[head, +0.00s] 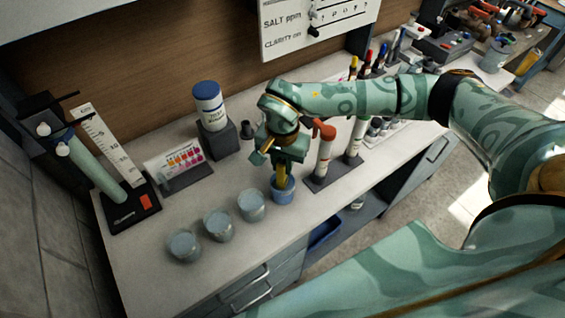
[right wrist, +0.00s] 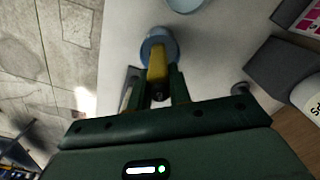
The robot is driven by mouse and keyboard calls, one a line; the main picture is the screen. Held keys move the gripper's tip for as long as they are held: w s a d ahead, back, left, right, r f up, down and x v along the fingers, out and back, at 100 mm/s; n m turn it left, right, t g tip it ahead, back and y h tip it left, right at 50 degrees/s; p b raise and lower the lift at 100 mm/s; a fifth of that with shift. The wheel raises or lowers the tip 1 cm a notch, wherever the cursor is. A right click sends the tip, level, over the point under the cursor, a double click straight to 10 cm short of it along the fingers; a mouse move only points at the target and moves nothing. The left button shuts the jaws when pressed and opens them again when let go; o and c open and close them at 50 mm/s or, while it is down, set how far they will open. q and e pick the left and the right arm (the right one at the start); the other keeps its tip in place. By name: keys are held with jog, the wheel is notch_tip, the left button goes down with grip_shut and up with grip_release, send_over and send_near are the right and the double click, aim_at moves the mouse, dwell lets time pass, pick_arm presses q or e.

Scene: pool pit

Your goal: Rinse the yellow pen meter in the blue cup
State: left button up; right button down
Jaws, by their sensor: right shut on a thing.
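The blue cup (head: 284,196) stands on the grey counter, at the right end of a row of cups. My right gripper (head: 283,170) is above it, pointing down, shut on the yellow pen meter (head: 281,182). The pen's lower end is at the cup's mouth and appears to be inside it; its tip is hidden. In the right wrist view the yellow pen meter (right wrist: 157,68) sits between the two fingers, over the blue cup (right wrist: 159,36). My left gripper is in neither view.
Three grey cups (head: 219,226) stand left of the blue cup. Behind are a blue-lidded jar (head: 208,98) and a colour chart (head: 174,160). The front counter strip is clear.

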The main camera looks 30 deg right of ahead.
jog(key=shift+r+p, duration=3.8)
jog(key=shift+r, duration=1.05)
jog(key=shift+f, duration=0.1)
